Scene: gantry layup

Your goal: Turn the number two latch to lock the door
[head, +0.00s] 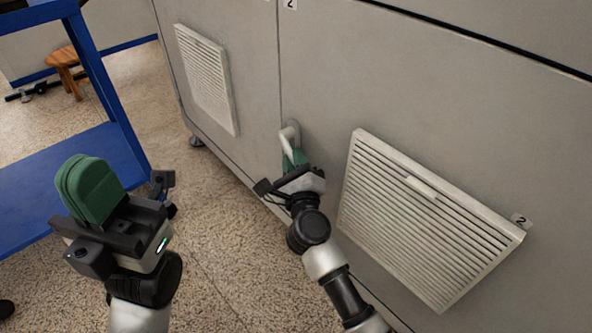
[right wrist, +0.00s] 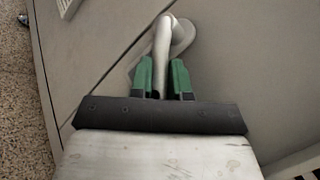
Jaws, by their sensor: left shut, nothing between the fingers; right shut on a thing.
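The latch (head: 288,136) is a light grey handle on a round base, mounted on the grey cabinet door beside the vertical seam, below a "2" label (head: 290,4). It also shows in the right wrist view (right wrist: 163,42), where its lever points down toward me. My right gripper (head: 292,160) has its green fingers (right wrist: 162,80) shut on the latch lever, one on each side. The lever's lower end is partly hidden between the fingers. My left gripper (head: 90,188) is shut and empty, with green fingers pointing up, away from the cabinet on the left.
A louvred vent (head: 425,215) with another "2" label (head: 521,221) is right of the latch. A second vent (head: 207,78) is left of it. A blue cart (head: 100,145) stands at the left, a wooden stool (head: 65,65) behind it. Speckled floor is open between cart and cabinet.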

